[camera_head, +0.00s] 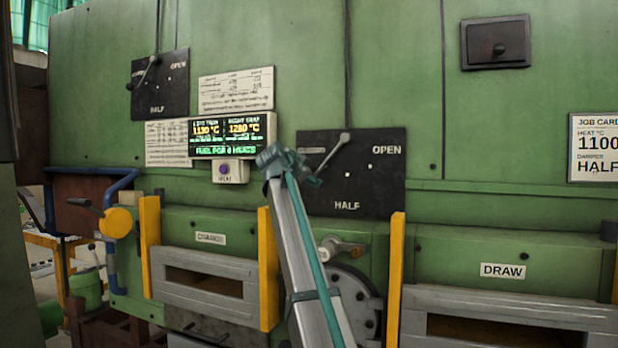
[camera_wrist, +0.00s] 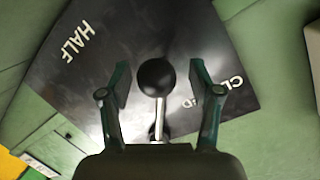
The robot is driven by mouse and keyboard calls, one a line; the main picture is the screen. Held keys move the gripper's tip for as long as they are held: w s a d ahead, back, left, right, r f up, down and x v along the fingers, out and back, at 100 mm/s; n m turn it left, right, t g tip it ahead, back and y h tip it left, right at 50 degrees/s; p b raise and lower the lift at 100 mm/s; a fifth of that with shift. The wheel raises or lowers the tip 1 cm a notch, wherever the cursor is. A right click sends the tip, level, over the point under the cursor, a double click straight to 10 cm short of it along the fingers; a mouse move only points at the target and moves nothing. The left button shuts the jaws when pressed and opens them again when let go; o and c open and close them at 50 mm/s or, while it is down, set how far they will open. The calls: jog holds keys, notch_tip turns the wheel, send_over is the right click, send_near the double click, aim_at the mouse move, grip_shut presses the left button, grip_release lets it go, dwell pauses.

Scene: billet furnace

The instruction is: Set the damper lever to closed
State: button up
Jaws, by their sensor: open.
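The damper lever (camera_head: 332,153) is on a dark plate (camera_head: 375,190) marked OPEN and HALF in the head view. It slants down-left from its pivot, and its lower end is hidden by my gripper (camera_head: 306,170). In the wrist view, the lever's round black knob (camera_wrist: 156,77) sits between the two spread fingers of my gripper (camera_wrist: 160,84), with a gap on each side. The CLOSED label (camera_wrist: 222,88) is partly covered by the right finger, close to the knob. The HALF label (camera_wrist: 76,43) is farther off at upper left.
A smaller lever plate (camera_head: 160,95) is at upper left. A lit display (camera_head: 232,135) and a button box (camera_head: 230,172) are left of my gripper. A job card (camera_head: 596,147) reading damper HALF is at right. Yellow posts (camera_head: 268,270) flank furnace doors below.

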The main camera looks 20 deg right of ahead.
jog(key=v, duration=1.2)
